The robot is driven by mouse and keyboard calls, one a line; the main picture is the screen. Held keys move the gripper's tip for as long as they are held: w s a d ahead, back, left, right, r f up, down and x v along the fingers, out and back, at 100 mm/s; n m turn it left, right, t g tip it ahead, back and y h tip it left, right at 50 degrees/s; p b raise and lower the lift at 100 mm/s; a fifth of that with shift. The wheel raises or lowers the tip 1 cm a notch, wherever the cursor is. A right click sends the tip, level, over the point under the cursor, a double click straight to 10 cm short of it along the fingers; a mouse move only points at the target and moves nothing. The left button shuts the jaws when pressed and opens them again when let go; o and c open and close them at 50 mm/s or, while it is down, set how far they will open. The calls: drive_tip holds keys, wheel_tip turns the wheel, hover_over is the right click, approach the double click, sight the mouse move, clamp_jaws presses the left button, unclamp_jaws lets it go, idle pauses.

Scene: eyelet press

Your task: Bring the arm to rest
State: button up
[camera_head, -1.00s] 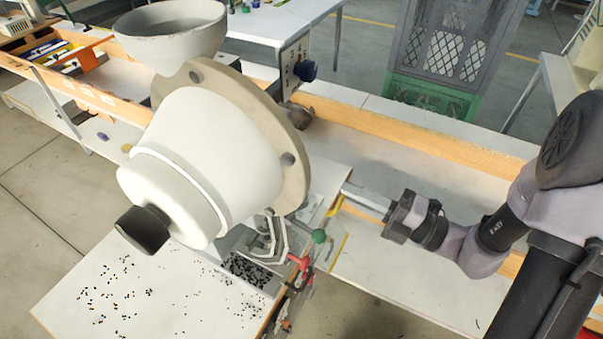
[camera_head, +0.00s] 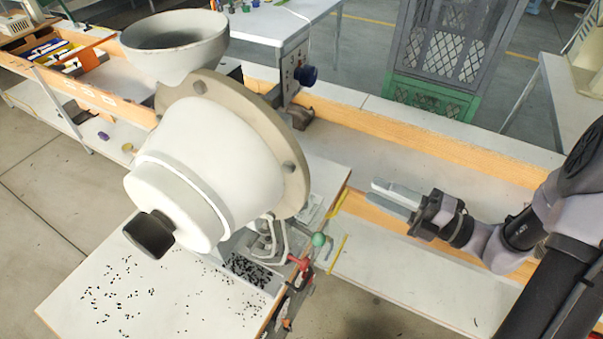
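My gripper (camera_head: 372,189) is on the right side of the view, above the long white bench with the wooden ledge. Its two pale grey fingers point left, toward the eyelet press. A narrow gap shows between them, and nothing is seen held there. The eyelet press (camera_head: 210,160), a large white rounded body with a beige flange and a black knob, stands left of my gripper, clearly apart from it. A grey bowl (camera_head: 175,45) sits at its upper end. Much of the press's lower part is hidden behind the white body.
A white table (camera_head: 150,300) with small scattered dark pieces is under the press. A green-ball lever (camera_head: 318,240) and a red handle (camera_head: 300,263) stick out between press and arm. A wooden ledge (camera_head: 440,139) runs behind my gripper. A green-framed cage (camera_head: 440,60) stands farther back.

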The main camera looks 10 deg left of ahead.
drive_tip(key=shift+w+d, duration=0.15)
drive_tip(key=shift+d, duration=0.5)
